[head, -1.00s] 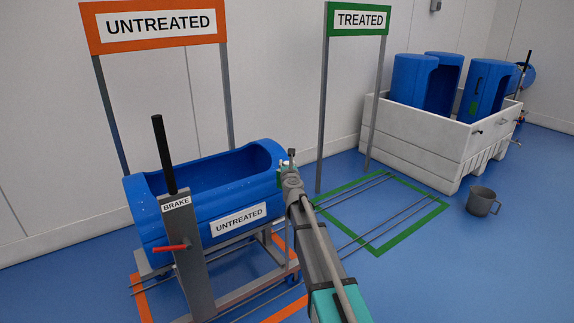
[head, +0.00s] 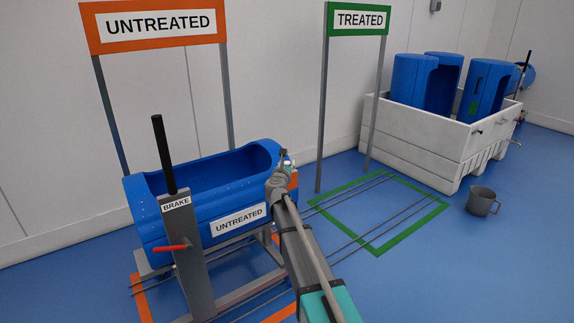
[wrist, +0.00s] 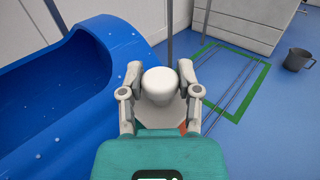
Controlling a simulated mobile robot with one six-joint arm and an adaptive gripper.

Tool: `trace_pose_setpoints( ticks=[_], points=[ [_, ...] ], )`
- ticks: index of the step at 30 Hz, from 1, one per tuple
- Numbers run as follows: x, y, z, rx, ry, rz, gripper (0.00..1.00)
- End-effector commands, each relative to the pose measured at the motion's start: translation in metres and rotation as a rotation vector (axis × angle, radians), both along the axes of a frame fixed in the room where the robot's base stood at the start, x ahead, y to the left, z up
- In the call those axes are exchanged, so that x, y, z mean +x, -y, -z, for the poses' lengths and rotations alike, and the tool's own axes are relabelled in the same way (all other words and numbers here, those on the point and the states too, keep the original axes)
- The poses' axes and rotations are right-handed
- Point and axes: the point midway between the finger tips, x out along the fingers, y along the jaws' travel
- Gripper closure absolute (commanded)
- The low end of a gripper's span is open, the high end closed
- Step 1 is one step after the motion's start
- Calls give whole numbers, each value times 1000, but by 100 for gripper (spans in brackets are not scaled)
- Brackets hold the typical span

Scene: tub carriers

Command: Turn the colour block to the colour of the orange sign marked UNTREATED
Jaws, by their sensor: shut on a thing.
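The blue tub (head: 150,215) lies on its carrier under the orange UNTREATED sign (head: 157,27), with a white UNTREATED label (head: 238,219) on its side. My gripper (wrist: 160,76) is at the tub's right end, shut on a pale round knob (wrist: 160,86). Below the knob, a small orange patch of the colour block (wrist: 182,128) shows between the fingers. In the head view an orange face (head: 294,181) shows just right of my wrist. My gripper and wrist hide most of the block, so its other faces cannot be seen.
A BRAKE post (head: 192,250) with a black lever and red handle stands at the tub's front left. The green TREATED sign (head: 359,19) stands over a clear green floor frame (head: 408,238). A white vat (head: 420,135) with blue tubs and a grey jug (head: 481,201) are at right.

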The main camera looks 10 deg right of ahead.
Motion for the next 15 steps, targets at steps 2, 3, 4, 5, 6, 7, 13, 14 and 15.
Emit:
trace_pose_setpoints(
  ticks=[2,3,4,5,6,7,13,14,15],
  points=[
    [0,-1,0,0,0,-2,100],
    [0,-1,0,0,0,-2,49],
    [0,-1,0,0,0,-2,43],
    [0,0,0,0,0,-2,38],
    [0,0,0,0,0,-2,30],
    [0,0,0,0,0,-2,25],
    [0,0,0,0,0,-1,21],
    [0,0,0,0,0,-1,21],
    [0,0,0,0,0,-1,21]
  ],
)
